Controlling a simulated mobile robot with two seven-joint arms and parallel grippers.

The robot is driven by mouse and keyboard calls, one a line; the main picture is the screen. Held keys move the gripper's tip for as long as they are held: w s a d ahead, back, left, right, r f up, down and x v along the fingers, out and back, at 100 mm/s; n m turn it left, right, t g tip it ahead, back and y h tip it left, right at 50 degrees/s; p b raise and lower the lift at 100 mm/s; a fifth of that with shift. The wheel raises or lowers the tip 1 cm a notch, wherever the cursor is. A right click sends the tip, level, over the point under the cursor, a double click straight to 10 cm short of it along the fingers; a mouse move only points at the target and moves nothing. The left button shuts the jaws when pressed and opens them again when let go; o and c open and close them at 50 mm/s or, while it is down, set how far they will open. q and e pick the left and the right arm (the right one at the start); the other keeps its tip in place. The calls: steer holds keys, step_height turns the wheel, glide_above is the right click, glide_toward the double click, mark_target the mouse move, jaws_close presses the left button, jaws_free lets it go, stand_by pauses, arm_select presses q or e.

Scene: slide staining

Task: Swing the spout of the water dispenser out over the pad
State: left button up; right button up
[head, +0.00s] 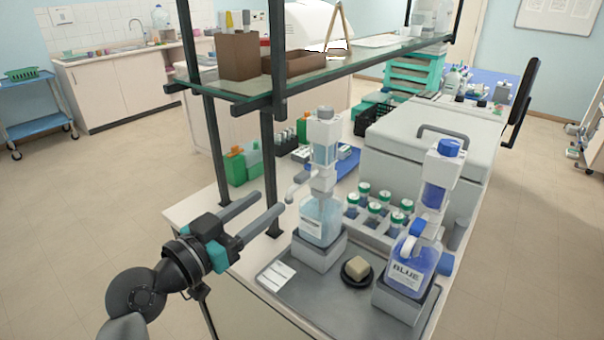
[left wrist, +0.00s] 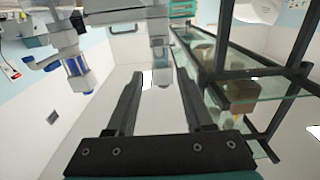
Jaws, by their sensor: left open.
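The water dispenser (head: 320,217) is a clear bottle with pale liquid and a white pump top, standing in a grey block. Its white spout (head: 297,184) points left, away from the tray's middle. The pad (head: 357,267), a beige block on a round black dish, lies on the grey tray between the two dispensers. My left gripper (head: 271,203) is open, its two fingers pointing at the dispenser from the left, just below and short of the spout. Its open fingers also show in the left wrist view (left wrist: 160,95), with nothing seen between them. My right gripper is not in view.
The blue dispenser (head: 410,265) stands at the tray's right, its spout toward the pad. A rack of green-capped bottles (head: 375,232) sits behind. A glass shelf (head: 330,70) on dark posts (head: 270,175) rises close behind my left gripper. A white label (head: 276,275) lies on the tray.

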mark_target(296, 181)
arm_select(q)
steer(key=p+x, duration=0.1)
steer(key=x, duration=1)
steer(key=shift+w+d, duration=0.2)
steer(key=shift+w, duration=0.05)
jaws_close()
stand_by(1.0)
